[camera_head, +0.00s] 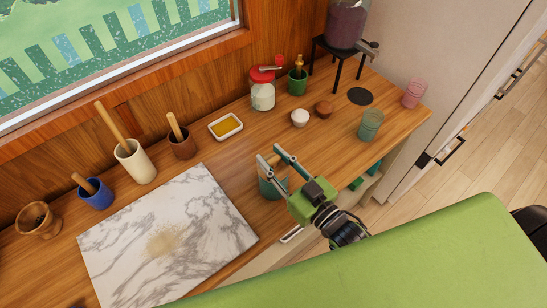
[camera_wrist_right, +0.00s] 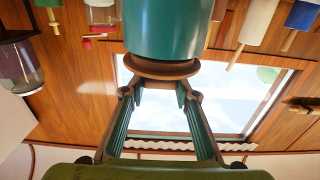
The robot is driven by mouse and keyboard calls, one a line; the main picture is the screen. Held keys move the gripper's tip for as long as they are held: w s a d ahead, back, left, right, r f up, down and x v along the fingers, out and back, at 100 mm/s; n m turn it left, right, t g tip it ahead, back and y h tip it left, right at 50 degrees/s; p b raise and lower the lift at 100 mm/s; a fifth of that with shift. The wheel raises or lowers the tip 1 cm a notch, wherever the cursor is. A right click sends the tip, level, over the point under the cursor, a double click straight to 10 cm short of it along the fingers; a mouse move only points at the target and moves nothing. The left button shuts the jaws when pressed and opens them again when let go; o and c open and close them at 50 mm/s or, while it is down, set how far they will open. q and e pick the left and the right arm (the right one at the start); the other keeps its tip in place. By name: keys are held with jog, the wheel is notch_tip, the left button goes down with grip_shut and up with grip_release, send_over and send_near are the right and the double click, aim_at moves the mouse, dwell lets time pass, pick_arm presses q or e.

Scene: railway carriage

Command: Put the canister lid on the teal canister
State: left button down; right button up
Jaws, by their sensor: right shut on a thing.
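The teal canister (camera_head: 270,187) stands on the wooden counter, right of the marble slab, partly hidden by my right gripper. In the wrist view, which is upside down, the canister (camera_wrist_right: 166,28) fills the top middle. The brown wooden canister lid (camera_wrist_right: 161,69) lies against the canister's mouth, centred or nearly so; I cannot tell if it is fully seated. My right gripper (camera_head: 270,156) is over the canister with its fingers closed on the lid. In the wrist view its fingertips (camera_wrist_right: 161,94) are at the lid's top side. My left gripper is not in view.
A marble slab (camera_head: 130,235) lies to the left. A pink glass (camera_head: 413,94) is near the counter's right end.

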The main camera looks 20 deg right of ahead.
jog(key=shift+f+b, duration=0.4)
jog(key=shift+f, duration=0.3)
jog(key=o, duration=1.2)
jog(key=v, duration=1.2)
